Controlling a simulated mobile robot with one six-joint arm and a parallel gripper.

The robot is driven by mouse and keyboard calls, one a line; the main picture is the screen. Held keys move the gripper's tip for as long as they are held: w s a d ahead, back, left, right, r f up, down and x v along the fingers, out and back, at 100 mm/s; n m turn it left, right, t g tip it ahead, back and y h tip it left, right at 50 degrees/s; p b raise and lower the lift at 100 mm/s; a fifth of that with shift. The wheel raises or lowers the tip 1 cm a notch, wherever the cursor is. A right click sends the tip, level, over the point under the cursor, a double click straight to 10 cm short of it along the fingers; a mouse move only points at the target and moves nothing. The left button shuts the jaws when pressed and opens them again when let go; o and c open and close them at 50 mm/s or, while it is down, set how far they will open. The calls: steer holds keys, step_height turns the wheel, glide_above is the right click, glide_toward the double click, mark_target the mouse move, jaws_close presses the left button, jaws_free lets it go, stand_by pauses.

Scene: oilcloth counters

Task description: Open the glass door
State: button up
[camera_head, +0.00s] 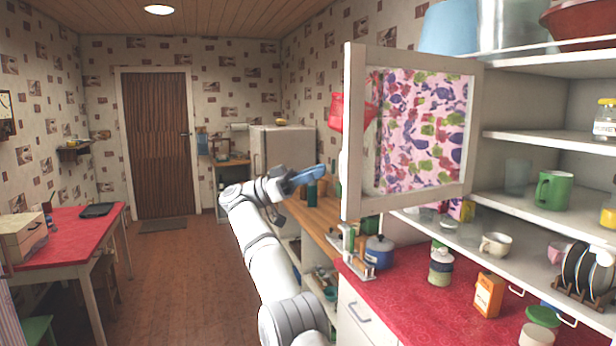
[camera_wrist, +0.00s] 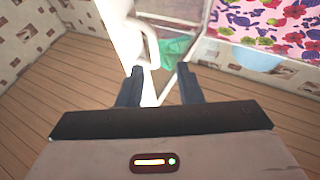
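The glass door (camera_head: 352,130) has a white frame and stands swung out from the shelf cabinet on the right. A floral patterned pink surface (camera_head: 430,130) shows in its pane. A white handle (camera_head: 343,163) is on its outer left edge. My gripper (camera_head: 312,176) is left of this edge in the head view. In the wrist view my gripper (camera_wrist: 160,88) is open, with its two dark fingers apart. The door's white edge (camera_wrist: 150,92) shows between and beyond the fingertips, and the looped handle (camera_wrist: 132,40) is ahead. I cannot tell whether a finger touches the door.
Open shelves (camera_head: 535,135) with a green mug (camera_head: 553,190) and dishes are at right. The red counter (camera_head: 420,310) below holds a blue pot (camera_head: 379,252), a jar and an orange box (camera_head: 488,295). The floor left of my arm is clear up to the red table (camera_head: 70,235).

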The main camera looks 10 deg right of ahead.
steer(key=shift+v, duration=0.85)
steer(key=shift+r, duration=0.1)
